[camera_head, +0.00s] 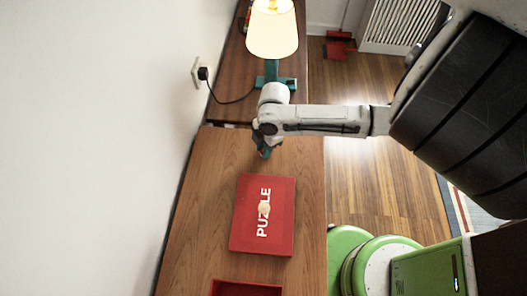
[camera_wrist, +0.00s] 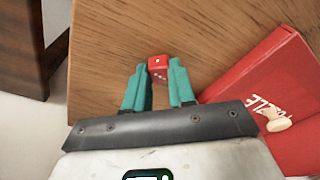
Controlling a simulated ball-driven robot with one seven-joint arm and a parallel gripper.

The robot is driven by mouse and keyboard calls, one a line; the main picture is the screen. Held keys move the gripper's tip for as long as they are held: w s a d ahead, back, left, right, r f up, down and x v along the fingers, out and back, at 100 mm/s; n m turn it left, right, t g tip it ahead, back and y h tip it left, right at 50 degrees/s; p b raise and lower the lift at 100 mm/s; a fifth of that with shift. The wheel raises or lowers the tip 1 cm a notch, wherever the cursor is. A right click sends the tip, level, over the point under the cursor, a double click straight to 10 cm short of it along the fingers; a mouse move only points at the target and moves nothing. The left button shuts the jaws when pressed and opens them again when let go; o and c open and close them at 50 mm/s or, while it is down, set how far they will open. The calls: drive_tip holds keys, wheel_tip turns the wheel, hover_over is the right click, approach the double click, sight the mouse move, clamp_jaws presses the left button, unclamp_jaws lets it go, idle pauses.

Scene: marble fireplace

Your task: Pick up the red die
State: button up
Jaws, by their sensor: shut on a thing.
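The red die (camera_wrist: 158,68) with white pips shows in the wrist view between the teal fingertips of my gripper (camera_wrist: 158,82). The gripper is shut on it, with a finger on either side. In the head view my gripper (camera_head: 264,150) is over the far end of the wooden table, beyond the red puzzle box. The die is hidden there by the gripper. I cannot tell whether the die still touches the table.
A red puzzle box (camera_head: 252,237) with a small pale object (camera_head: 264,208) on it lies nearby. A red tray (camera_head: 246,287) sits at the near edge. A lit lamp (camera_head: 273,32) stands on a farther table. A wall socket with a black plug (camera_head: 202,73) is at left.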

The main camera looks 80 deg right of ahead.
clamp_jaws()
drive_tip(key=shift+r, duration=0.55)
wheel_tip(320, 180, up, 2)
drive_tip(key=shift+s+r, duration=0.1)
drive_tip(key=shift+r, duration=0.05)
drive_tip(key=s+a+r+b, duration=0.1)
drive_tip(key=s+a+r, duration=0.3)
drive_tip(key=s+r, duration=0.5)
drive_tip(key=shift+s+a+r+b, duration=0.3)
drive_tip(key=shift+s+a+b, duration=0.1)
drive_tip(key=shift+s, duration=1.6)
